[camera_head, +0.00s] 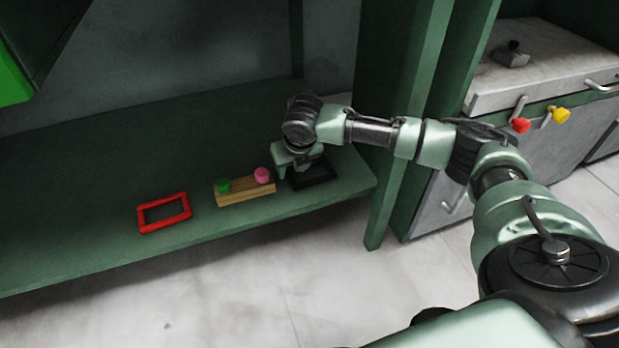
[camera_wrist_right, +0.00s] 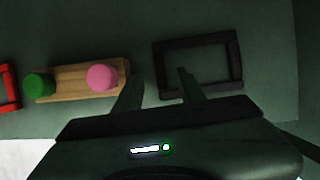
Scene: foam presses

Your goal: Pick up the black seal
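The black seal (camera_head: 325,178) is a dark rectangular frame lying flat on the green shelf (camera_head: 100,245), at its right end in the head view. It also shows in the right wrist view (camera_wrist_right: 236,62), at upper right. My right gripper (camera_head: 281,174) is above the shelf, at the left side of the black seal. One fingertip overlaps the seal's opening and the other is left of the seal. Whether they touch it cannot be told. My left gripper is not in view.
A wooden block (camera_head: 240,194) with a green knob (camera_head: 223,185) and a pink knob (camera_head: 262,175) lies left of the seal. A red frame (camera_head: 164,226) lies further left. A green post (camera_head: 400,150) stands right of the shelf, beside a grey cabinet (camera_head: 450,200).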

